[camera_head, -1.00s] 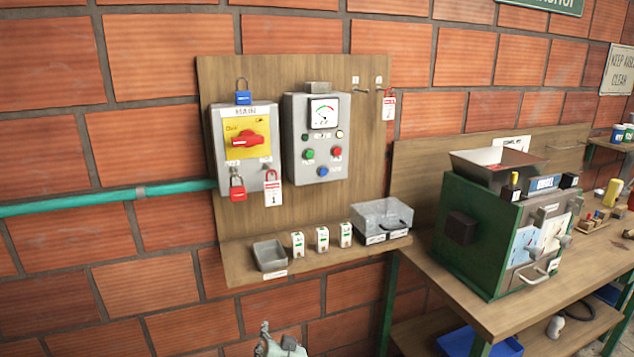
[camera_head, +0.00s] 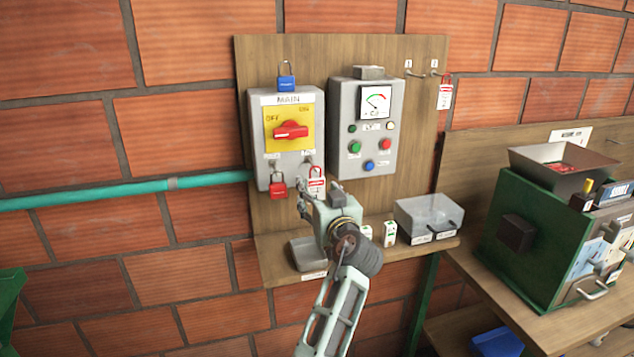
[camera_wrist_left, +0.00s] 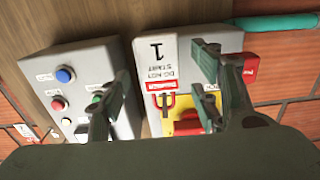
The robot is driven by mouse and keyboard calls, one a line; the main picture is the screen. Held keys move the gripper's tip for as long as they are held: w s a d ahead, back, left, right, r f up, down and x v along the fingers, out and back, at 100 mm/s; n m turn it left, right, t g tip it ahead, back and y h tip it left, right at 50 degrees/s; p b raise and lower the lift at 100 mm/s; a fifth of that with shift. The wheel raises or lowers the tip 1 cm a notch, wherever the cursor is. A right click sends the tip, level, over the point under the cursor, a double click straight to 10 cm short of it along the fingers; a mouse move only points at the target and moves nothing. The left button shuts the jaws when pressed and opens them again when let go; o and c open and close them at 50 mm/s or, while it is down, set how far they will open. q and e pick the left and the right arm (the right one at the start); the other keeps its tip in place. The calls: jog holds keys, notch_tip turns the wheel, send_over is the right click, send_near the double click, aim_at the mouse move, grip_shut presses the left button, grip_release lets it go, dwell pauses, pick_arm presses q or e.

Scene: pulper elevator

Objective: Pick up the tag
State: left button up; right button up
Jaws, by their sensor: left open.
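A white and red tag (camera_head: 316,184) with a red loop hangs on the lower right of the grey MAIN switch box (camera_head: 255,138). Whether the fingers touch the tag cannot be told. A second tag (camera_head: 445,95) hangs from a hook at the right. My right gripper is out of view.
A red padlock (camera_head: 277,190) hangs left of the tag, and a blue padlock (camera_head: 286,82) is on top of the box. A grey meter panel (camera_head: 345,150) is close on the right. Below, a shelf holds a tray (camera_head: 305,258) and a clear box (camera_head: 428,215).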

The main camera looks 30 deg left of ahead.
pick_arm(q)
jog(key=shift+x, duration=1.1)
jog(key=shift+a, duration=0.2)
jog(key=shift+w+d, duration=0.1)
jog(key=shift+c, duration=0.5)
jog(key=c, duration=1)
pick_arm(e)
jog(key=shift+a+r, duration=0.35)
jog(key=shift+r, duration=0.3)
